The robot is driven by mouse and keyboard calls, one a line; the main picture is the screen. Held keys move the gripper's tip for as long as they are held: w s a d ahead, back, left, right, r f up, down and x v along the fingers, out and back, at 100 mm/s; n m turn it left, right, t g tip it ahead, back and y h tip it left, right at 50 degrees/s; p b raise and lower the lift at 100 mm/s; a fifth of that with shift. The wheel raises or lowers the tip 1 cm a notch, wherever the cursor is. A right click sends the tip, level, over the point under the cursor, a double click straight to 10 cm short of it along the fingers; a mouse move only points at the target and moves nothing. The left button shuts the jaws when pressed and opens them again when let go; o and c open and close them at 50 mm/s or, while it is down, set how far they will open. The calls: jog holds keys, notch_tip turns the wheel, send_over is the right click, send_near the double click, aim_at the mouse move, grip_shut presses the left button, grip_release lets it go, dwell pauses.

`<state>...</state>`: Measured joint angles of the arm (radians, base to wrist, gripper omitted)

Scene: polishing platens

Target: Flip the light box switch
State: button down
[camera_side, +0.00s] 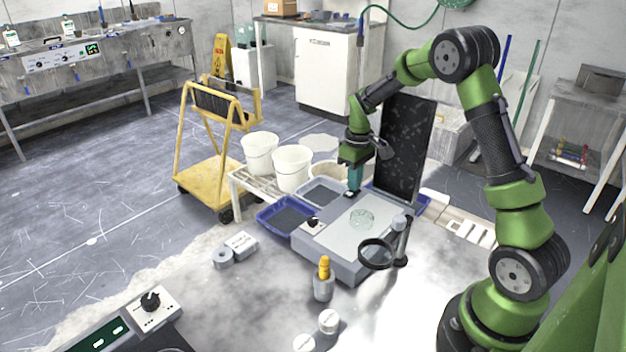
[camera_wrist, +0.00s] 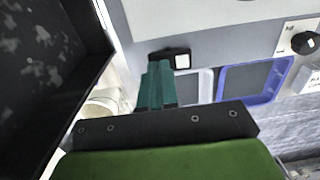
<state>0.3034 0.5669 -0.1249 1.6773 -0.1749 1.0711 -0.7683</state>
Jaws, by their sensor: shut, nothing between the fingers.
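The light box (camera_side: 300,238) is a grey box with a pale top plate, on the table in the side view. Its switch (camera_wrist: 182,61), a small black housing with a white part, sits near the box's edge in the wrist view. My gripper (camera_side: 353,189) points down over the far edge of the box in the side view, at the switch. In the wrist view its teal fingers (camera_wrist: 158,68) are together, holding nothing, and their tips overlap the left part of the switch. Whether they touch it I cannot tell.
A tall dark speckled panel (camera_side: 406,150) stands close beside my gripper. A black knob (camera_side: 313,222) is on the box. A magnifier (camera_side: 376,254) stands at its near right corner.

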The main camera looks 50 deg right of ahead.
jog(key=shift+a, duration=0.1)
jog(key=shift+a+r, duration=0.2)
jog(key=shift+a, duration=0.5)
notch_tip(320, 180, up, 17)
jog(key=shift+d, duration=0.4)
jog(key=shift+f, duration=0.1)
dwell(0.4)
